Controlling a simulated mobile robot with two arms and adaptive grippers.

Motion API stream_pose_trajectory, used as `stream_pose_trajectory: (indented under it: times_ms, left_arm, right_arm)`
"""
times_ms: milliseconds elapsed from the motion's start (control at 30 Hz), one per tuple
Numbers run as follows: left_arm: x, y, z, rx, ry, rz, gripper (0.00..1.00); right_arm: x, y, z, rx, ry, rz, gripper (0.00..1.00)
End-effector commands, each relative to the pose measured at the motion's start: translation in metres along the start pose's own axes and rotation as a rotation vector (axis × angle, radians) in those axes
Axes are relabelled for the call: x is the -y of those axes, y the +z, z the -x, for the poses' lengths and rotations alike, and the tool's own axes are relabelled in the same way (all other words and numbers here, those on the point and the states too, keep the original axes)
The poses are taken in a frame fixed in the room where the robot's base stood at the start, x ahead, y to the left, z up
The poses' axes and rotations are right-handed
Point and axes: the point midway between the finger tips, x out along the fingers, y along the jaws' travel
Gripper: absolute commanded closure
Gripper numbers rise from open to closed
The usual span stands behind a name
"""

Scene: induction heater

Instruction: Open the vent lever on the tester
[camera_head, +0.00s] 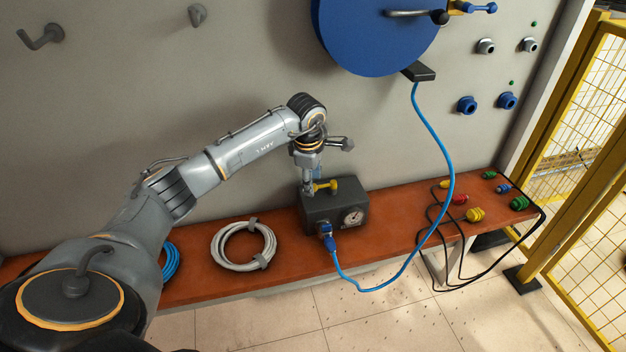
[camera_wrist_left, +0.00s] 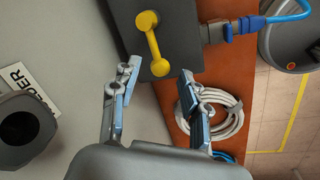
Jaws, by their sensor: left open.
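The tester (camera_head: 350,197) is a dark grey box with a round gauge on the red-brown bench, with a blue hose plugged into its front. Its yellow vent lever (camera_head: 327,186) is on top. In the left wrist view the lever (camera_wrist_left: 153,42) shows as a yellow bar with a round knob at each end. My left gripper (camera_head: 309,189) is over the left part of the tester. In the wrist view the open left gripper (camera_wrist_left: 158,78) has its fingers on either side of the lever's near knob, with nothing visibly held. My right gripper is not in view.
The bench (camera_head: 200,287) also carries a coiled white hose (camera_head: 243,244), a blue coil (camera_head: 170,262) and several coloured connectors (camera_head: 475,214) with black cables. A blue reel (camera_head: 375,30) hangs on the wall above. A yellow fence (camera_head: 575,150) stands at right.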

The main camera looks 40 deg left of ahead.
Motion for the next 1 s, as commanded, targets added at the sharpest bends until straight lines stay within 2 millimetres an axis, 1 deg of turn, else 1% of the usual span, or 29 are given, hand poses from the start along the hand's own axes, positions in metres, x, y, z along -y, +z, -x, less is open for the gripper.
stream_pose_trajectory:
  times_ms: [100,200,467,567,600,700,1000]
  left_arm:
    - [0.0,0.0,-0.011,0.0,0.0,0.0,0.54]
    - [0.0,0.0,-0.015,0.0,0.0,0.0,0.54]
    - [0.0,0.0,-0.017,0.0,0.001,0.0,0.54]
    - [0.0,0.0,-0.017,0.0,0.001,0.0,0.73]
    - [0.0,0.0,-0.016,0.0,0.001,0.0,0.81]
    - [0.0,0.0,-0.016,0.0,0.001,0.0,1.0]
    - [0.001,0.001,-0.016,-0.004,0.001,0.02,1.0]
  right_arm:
    - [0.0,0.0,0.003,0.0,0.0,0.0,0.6]
    - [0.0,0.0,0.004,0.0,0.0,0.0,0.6]
    - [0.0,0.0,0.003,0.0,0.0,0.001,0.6]
    - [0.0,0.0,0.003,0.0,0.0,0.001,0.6]
    - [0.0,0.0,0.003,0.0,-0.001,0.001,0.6]
    - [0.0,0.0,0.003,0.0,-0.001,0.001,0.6]
    - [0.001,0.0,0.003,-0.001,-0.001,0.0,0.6]
